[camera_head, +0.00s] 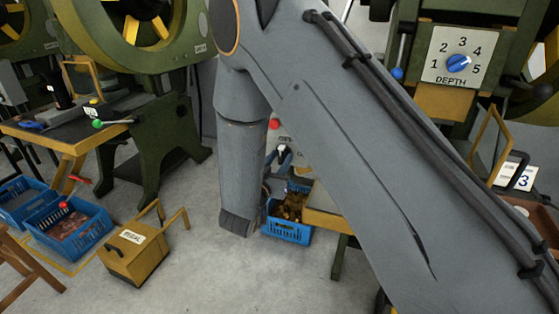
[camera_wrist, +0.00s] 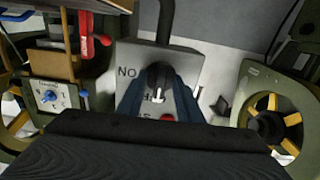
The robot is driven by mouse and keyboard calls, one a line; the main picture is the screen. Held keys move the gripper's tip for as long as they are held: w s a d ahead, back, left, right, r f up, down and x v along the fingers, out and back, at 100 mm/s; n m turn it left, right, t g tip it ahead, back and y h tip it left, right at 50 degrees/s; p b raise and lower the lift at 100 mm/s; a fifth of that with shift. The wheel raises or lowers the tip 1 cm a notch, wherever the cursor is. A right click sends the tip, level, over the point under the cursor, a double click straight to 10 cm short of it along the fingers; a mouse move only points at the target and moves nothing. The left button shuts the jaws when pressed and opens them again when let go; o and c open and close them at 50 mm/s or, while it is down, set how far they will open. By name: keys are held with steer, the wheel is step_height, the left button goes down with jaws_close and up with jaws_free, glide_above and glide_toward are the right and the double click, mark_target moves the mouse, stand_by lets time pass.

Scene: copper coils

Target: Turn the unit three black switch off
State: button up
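In the wrist view a black switch knob (camera_wrist: 158,76) stands on a grey panel (camera_wrist: 190,62) with partly hidden lettering, including "NO". My gripper (camera_wrist: 160,88) has its two dark blue fingers on either side of this knob, close to it. Whether they press on it is not clear. A red knob (camera_wrist: 167,117) sits on the panel below, partly hidden by my wrist. In the head view my gripper (camera_head: 281,158) is small and partly hidden behind my arm, near a red knob (camera_head: 274,124). A sign (camera_head: 515,176) with a "3" stands at the right.
A depth dial (camera_head: 458,63) with a blue knob is on the green machine at right. A blue crate (camera_head: 288,234) stands on the floor below my gripper. Another blue crate (camera_head: 70,250) and a yellow box (camera_head: 135,262) stand at lower left. Floor between them is clear.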

steer(key=v, duration=0.7)
steer(key=shift+s, duration=0.4)
steer(key=shift+a, duration=0.1)
